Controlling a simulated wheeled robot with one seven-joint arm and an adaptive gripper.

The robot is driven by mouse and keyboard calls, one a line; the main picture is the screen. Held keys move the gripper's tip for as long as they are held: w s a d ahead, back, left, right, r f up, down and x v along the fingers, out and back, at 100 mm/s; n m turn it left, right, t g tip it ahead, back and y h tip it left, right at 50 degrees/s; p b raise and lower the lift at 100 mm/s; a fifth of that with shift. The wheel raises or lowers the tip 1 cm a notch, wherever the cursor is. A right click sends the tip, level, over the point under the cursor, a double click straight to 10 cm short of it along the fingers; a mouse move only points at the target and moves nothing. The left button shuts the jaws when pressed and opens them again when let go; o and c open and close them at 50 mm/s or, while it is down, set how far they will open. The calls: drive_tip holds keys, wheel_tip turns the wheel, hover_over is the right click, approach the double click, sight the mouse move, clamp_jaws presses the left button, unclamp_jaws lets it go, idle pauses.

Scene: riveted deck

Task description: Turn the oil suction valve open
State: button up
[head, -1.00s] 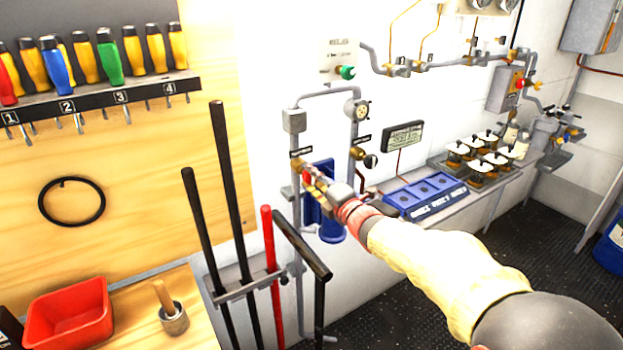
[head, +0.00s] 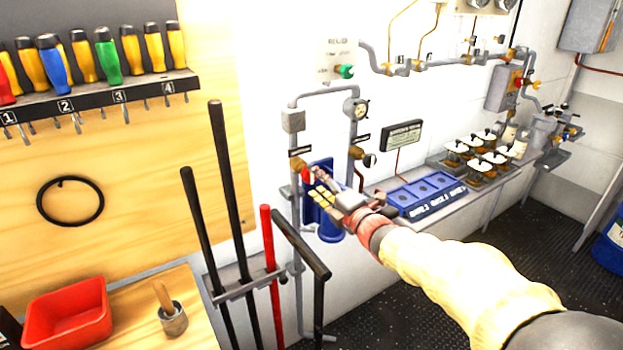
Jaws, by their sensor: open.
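A brass valve (head: 299,165) sits on the left grey vertical pipe, under a small dark label too small to read. A small red part (head: 308,175), which looks like its handle, shows beside it. I cannot confirm from the label that this is the oil suction valve, nor read its position. My gripper (head: 316,187) is open, just right of and below the brass valve, in front of a blue cylinder. Its fingers appear apart from the valve body; whether one touches the red part I cannot tell. A second brass valve (head: 356,153) with a dark handle sits on the right pipe.
The blue cylinder (head: 325,230) stands behind my gripper. Black bars and a red bar (head: 271,270) stand in a rack in front, at lower left. A round gauge (head: 357,108) is above. A shelf with blue trays (head: 425,192) lies to the right.

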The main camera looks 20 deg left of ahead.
drive_tip(key=v, duration=0.8)
drive_tip(key=shift+s, duration=0.15)
